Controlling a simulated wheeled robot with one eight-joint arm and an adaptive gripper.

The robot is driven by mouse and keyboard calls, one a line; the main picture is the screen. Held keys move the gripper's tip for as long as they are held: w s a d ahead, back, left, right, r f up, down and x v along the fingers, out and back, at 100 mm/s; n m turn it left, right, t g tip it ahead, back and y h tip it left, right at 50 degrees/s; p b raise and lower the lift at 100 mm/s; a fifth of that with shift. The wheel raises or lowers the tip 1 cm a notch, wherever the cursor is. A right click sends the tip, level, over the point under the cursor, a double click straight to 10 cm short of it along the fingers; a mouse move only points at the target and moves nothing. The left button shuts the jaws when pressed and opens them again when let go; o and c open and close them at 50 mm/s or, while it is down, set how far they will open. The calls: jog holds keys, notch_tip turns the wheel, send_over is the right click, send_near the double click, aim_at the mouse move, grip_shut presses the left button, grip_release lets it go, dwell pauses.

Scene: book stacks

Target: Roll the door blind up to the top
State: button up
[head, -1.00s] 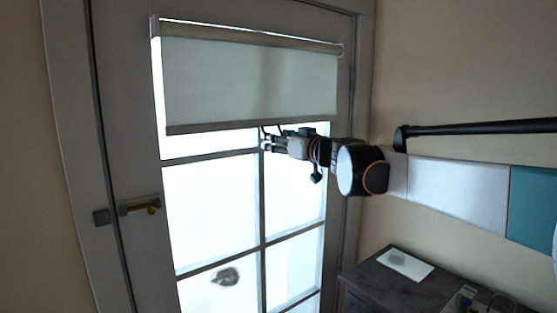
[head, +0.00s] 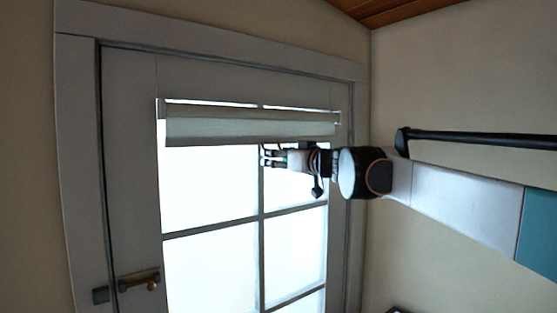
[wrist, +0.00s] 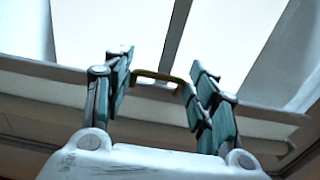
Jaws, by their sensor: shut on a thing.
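The door blind (head: 230,127) is a pale fabric band across the top of the glazed door, with only a short strip hanging below its roller. Its bottom bar (head: 210,141) is roughly level. My gripper (head: 264,156) is just below that bar, near the middle of the blind, reaching in from the right. In the wrist view a small brown pull handle (wrist: 156,76) on the blind's bar lies between the two teal-padded fingers, and my gripper (wrist: 161,60) is shut on it. The fingertips are small in the head view, and the handle cannot be made out there.
The door's panes (head: 208,185) are bare and bright below the blind. A door handle (head: 138,284) sits low on the left. The door frame (head: 210,60) and the wooden ceiling (head: 405,10) are above.

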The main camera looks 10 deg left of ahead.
jog(key=shift+d, duration=0.1)
jog(key=o, duration=1.2)
jog(key=shift+w+f, duration=0.1)
jog(key=shift+w, duration=0.1)
jog(key=shift+s, duration=0.1)
jog(key=v, duration=1.2)
